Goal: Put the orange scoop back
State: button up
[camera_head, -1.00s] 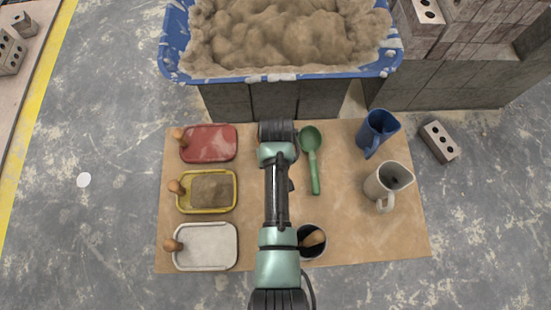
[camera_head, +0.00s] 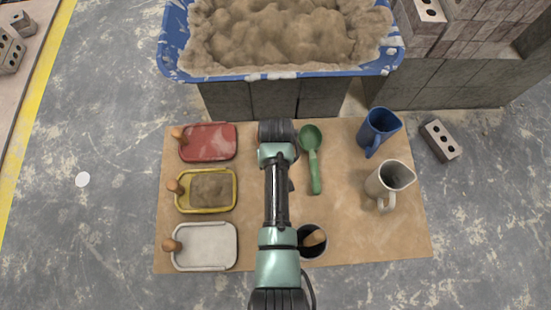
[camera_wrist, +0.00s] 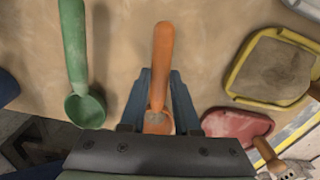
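The orange scoop (camera_wrist: 162,55) shows in the wrist view, its handle pointing up the picture and its bowl close to my gripper. My gripper (camera_wrist: 161,85) has one finger on each side of the scoop's handle, close against it, and looks shut on it. I cannot tell whether the scoop touches the board. In the head view my arm hides almost all of the scoop, and the gripper points down over the board between the red tray and the green scoop (camera_head: 314,160). The green scoop also shows in the wrist view (camera_wrist: 75,55).
The brown board (camera_head: 345,225) also holds a red tray (camera_head: 210,143), a yellow tray (camera_head: 234,190), a white tray (camera_head: 206,245), a dark cup (camera_head: 311,241), a blue jug (camera_head: 378,128) and a grey jug (camera_head: 390,180). A blue mortar tub (camera_head: 170,45) stands behind.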

jog(key=o, duration=0.5)
jog(key=shift+c, duration=0.2)
notch_tip(320, 180, up, 13)
jog(key=p, duration=0.5)
jog(key=shift+r, duration=0.1)
